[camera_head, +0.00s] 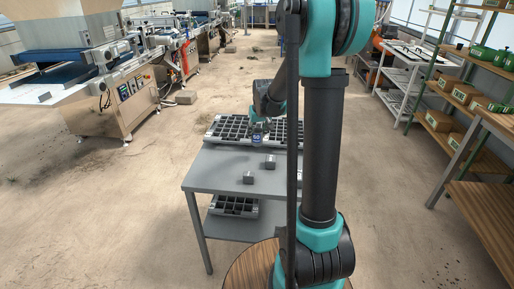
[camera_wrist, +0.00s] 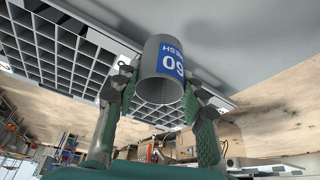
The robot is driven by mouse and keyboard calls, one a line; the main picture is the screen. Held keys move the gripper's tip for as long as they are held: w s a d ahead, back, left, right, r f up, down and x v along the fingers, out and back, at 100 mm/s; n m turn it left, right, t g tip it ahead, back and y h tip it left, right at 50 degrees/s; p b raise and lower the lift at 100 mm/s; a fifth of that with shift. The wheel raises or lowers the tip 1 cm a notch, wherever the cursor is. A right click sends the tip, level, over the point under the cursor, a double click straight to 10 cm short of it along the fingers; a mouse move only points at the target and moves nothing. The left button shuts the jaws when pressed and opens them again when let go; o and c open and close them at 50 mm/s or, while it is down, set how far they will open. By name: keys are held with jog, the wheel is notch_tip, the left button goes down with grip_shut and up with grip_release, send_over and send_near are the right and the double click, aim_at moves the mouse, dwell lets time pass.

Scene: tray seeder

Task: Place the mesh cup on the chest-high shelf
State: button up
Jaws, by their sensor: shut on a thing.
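In the head view the cup (camera_head: 257,138) shows as a small blue-labelled shape under my gripper (camera_head: 259,124), by the front edge of the black cell trays on the grey table. I cannot tell whether it touches the table. At the right stands a green-framed shelf rack (camera_head: 441,58) with several levels; which level is chest-high is unclear.
Black cell trays (camera_head: 228,124) cover the back of the grey table (camera_head: 214,172). Floor between is clear.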

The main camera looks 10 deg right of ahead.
jog(key=shift+f, duration=3.8)
jog(key=shift+f, duration=0.1)
jog(key=o, duration=1.1)
jog(key=shift+o, duration=0.2)
